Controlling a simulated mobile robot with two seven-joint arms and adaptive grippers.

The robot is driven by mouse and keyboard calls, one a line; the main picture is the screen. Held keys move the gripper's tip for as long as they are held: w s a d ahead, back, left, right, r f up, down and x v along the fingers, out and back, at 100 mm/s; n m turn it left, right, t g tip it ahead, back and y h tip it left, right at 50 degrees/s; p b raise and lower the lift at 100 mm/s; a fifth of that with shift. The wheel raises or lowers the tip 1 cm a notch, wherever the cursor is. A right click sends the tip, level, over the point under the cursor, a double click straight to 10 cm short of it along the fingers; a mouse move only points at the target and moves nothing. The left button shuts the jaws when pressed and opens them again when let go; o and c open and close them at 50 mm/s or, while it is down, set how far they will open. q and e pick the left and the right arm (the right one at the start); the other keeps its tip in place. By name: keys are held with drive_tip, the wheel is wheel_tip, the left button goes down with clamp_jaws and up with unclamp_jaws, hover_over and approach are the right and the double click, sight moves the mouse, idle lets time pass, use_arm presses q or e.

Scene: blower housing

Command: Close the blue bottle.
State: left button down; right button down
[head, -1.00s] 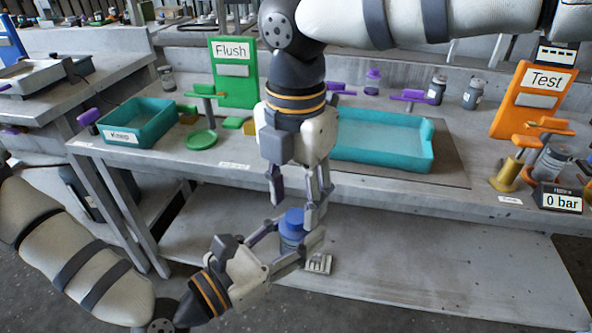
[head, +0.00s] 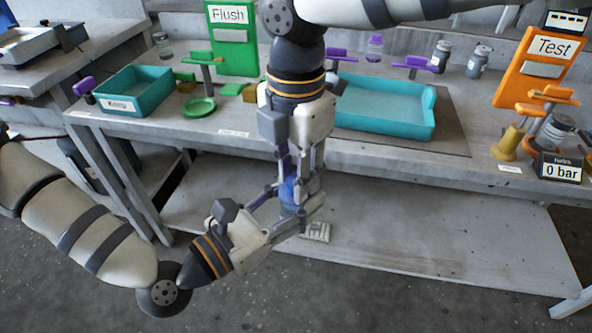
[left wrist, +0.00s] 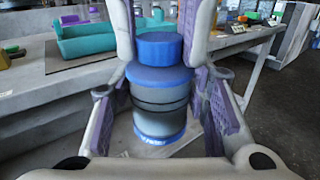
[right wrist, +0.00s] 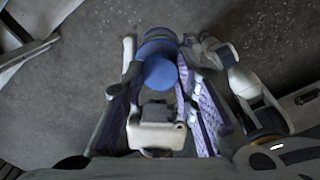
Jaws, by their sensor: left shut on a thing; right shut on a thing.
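The blue bottle (left wrist: 160,108) has a grey body with a blue collar and base and stands upright between the purple pads of my left gripper (head: 294,207), which is shut on it. It is held in front of the bench, above the lower shelf. Its blue cap (left wrist: 159,47) sits on top, with no clear gap to the collar. My right gripper (head: 293,186) points down from above and is shut on the cap, one finger at each side. The cap also shows in the right wrist view (right wrist: 161,73). The thread is hidden.
A small pale ridged object (head: 316,231) lies on the lower shelf, which is otherwise mostly clear.

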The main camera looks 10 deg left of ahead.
drive_tip(key=shift+m, duration=0.5)
drive_tip(key=c, duration=1.3)
unclamp_jaws()
drive_tip(key=shift+r, duration=2.3)
drive_tip(key=shift+c, duration=0.2)
wheel_tip(320, 180, up, 4)
drive_tip(key=shift+f+m, duration=0.25)
drive_tip(key=shift+m, duration=0.45)
